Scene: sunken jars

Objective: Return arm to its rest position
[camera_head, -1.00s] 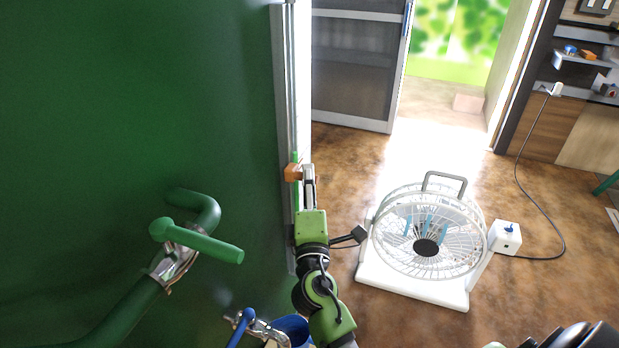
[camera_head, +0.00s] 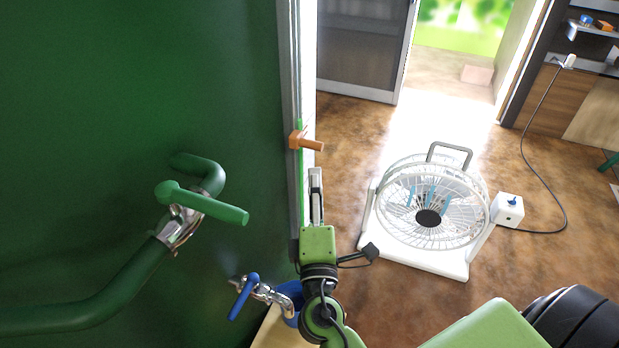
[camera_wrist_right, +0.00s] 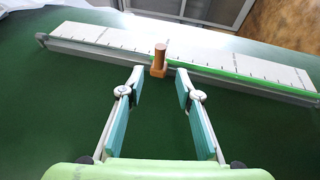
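My right gripper (camera_head: 316,175) is beside the edge of a large green wall (camera_head: 120,90). In the right wrist view the gripper (camera_wrist_right: 160,80) is open, its two teal-lined fingers apart with nothing between them. An orange-brown peg (camera_head: 306,142) sits on a long strip with tick marks along the wall's edge. In the wrist view the peg (camera_wrist_right: 159,60) stands just beyond the fingertips, with a gap. The marked strip (camera_wrist_right: 230,55) has a green line to the right of the peg. My left gripper is not in view.
A white fan (camera_head: 430,215) stands on the brown floor, right of my arm. A green pipe with a handle (camera_head: 205,203) juts from the wall. A blue-handled tap (camera_head: 243,296) is close left of my arm, above a blue container (camera_head: 289,290). Floor beyond the fan is clear.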

